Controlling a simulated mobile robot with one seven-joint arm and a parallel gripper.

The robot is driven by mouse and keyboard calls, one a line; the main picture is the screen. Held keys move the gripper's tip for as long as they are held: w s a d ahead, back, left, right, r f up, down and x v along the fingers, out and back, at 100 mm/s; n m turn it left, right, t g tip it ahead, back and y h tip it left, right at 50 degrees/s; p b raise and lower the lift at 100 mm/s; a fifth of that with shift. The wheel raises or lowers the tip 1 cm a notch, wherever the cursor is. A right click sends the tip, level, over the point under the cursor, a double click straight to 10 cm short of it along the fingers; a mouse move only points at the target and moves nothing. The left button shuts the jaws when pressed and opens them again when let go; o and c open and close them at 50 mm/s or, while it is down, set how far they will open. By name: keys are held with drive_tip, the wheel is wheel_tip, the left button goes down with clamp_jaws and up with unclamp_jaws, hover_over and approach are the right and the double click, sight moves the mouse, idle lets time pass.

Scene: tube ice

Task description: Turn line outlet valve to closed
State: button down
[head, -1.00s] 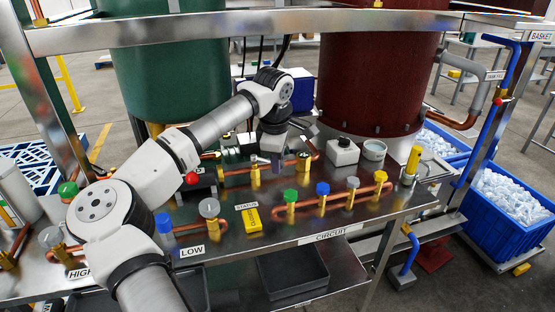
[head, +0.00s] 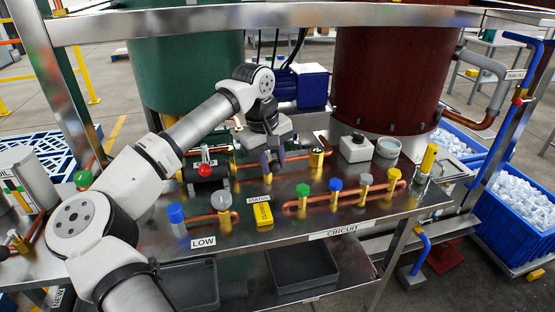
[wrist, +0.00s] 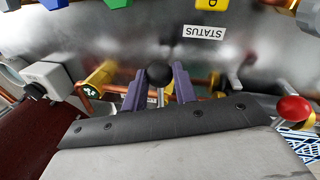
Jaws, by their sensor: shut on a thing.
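My gripper (head: 272,160) is over the copper line at the back of the steel bench, pointing down. A white label behind the fingers is mostly hidden, so I cannot read the valve's name. The fingers and wrist hide the knob in the head view.
A red-knobbed valve (head: 205,156) stands left of my gripper. In front are a yellow status block (head: 263,214), a blue-capped valve (head: 175,214) and the circuit row with a green cap (head: 304,188). A white box with a black knob (head: 355,149) stands to the right.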

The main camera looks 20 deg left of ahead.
drive_tip(key=shift+s+a+m, duration=0.1)
drive_tip(key=shift+a+m, duration=0.1)
drive_tip(key=shift+m, duration=0.2)
drive_tip(key=c, duration=1.1)
unclamp_jaws()
drive_tip(key=shift+r, duration=0.1)
wheel_tip(320, 180, up, 14)
drive_tip(key=s+a+b, duration=0.1)
drive_tip(key=s+a, duration=0.1)
drive_tip(key=shift+f, duration=0.25)
